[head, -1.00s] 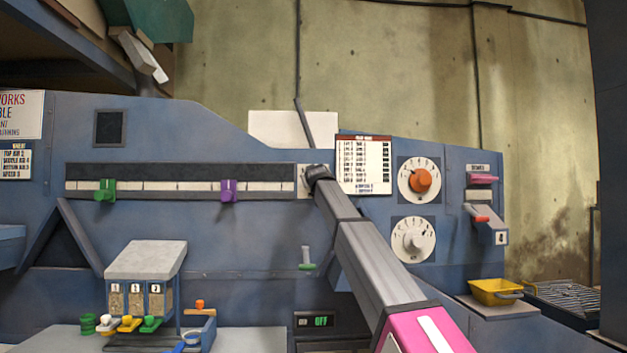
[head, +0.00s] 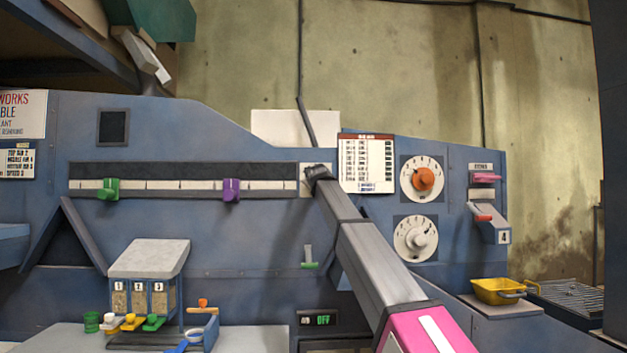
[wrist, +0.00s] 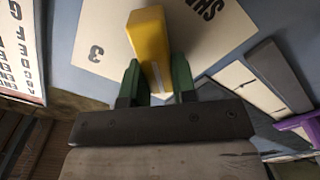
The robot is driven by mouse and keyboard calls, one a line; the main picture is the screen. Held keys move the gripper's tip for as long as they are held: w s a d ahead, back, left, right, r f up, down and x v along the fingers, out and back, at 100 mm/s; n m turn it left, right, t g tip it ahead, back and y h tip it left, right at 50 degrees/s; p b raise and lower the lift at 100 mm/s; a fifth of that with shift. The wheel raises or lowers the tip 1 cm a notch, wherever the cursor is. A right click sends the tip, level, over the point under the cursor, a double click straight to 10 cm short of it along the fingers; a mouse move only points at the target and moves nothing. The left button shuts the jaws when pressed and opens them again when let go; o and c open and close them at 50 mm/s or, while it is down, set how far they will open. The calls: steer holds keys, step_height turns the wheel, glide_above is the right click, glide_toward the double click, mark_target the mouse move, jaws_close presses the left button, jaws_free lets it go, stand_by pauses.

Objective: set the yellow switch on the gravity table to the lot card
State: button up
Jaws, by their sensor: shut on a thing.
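The yellow switch (wrist: 150,45) shows in the wrist view as a yellow lever on a white plate (wrist: 100,25) marked "3" and partly readable "SHA". My gripper (wrist: 158,85) has its green fingers on both sides of the lever and is shut on it. In the head view my gripper (head: 318,174) is at the small white plate (head: 305,188) right of the slider scale; the switch is hidden there. A white card with rows of text (head: 366,165) hangs just right of my gripper. A small card (head: 17,160) with air and speed settings is at the far left.
Green (head: 108,188) and purple (head: 231,190) sliders sit on the scale to the left. An orange knob (head: 423,180) and a white knob (head: 416,239) are to the right. A green "OFF" display (head: 322,320) is below. A yellow bin (head: 498,291) stands at right.

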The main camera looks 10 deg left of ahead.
steer(key=o, duration=0.9)
steer(key=v, duration=1)
steer(key=shift+s+d, duration=0.1)
steer(key=shift+s, duration=0.3)
